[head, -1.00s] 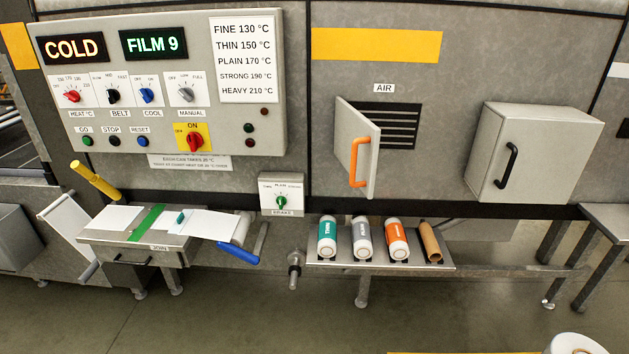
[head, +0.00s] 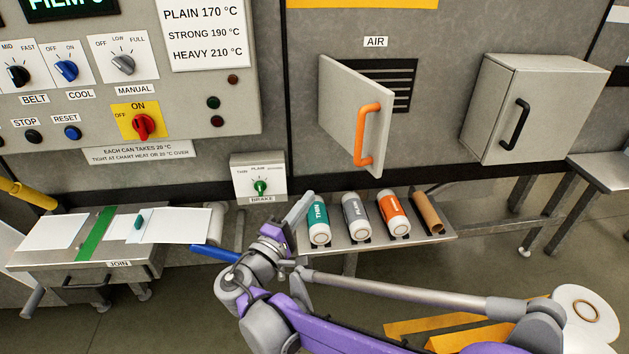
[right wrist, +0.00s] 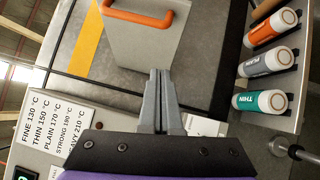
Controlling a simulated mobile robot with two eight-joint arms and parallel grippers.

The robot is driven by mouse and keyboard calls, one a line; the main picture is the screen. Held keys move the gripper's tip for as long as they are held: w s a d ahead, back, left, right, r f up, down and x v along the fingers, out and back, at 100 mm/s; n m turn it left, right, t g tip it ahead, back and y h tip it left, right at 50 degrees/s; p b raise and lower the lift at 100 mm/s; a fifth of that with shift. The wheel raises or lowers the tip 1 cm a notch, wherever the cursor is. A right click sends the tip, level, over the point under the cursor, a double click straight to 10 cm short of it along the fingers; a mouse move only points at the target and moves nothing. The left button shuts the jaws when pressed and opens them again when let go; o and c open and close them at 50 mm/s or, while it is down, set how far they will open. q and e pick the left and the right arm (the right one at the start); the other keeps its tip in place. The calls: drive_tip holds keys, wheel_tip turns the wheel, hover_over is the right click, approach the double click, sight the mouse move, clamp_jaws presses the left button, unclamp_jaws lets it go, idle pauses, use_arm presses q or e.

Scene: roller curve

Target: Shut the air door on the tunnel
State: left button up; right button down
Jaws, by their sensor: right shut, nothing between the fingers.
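The air door (head: 349,110) is a grey hinged panel with an orange handle (head: 369,134). It stands swung open, with the dark slatted vent (head: 404,86) under the AIR label (head: 376,42) showing behind it. In the right wrist view the door (right wrist: 150,45) and its orange handle (right wrist: 139,17) lie beyond my fingers. My right gripper (head: 303,205) is shut and empty, below and left of the door, near the roll shelf; it also shows in the right wrist view (right wrist: 161,72). It is apart from the door. My left gripper is not in view.
Rolls lie on a shelf (head: 350,236) below the door, the teal THIN roll (head: 318,221) close to my right gripper. A grey box with a black handle (head: 530,110) juts out at right. The brake box (head: 259,177) and control panel (head: 120,90) are at left.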

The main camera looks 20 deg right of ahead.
use_arm(q)
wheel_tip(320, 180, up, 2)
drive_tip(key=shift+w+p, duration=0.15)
drive_tip(key=shift+p, duration=0.65)
use_arm(e)
drive_tip(key=w+d+r, duration=0.2)
drive_tip(key=w+d, duration=0.3)
drive_tip(key=d, duration=0.6)
drive_tip(key=shift+d, duration=0.2)
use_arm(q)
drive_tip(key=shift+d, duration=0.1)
use_arm(e)
drive_tip(key=shift+d, duration=0.15)
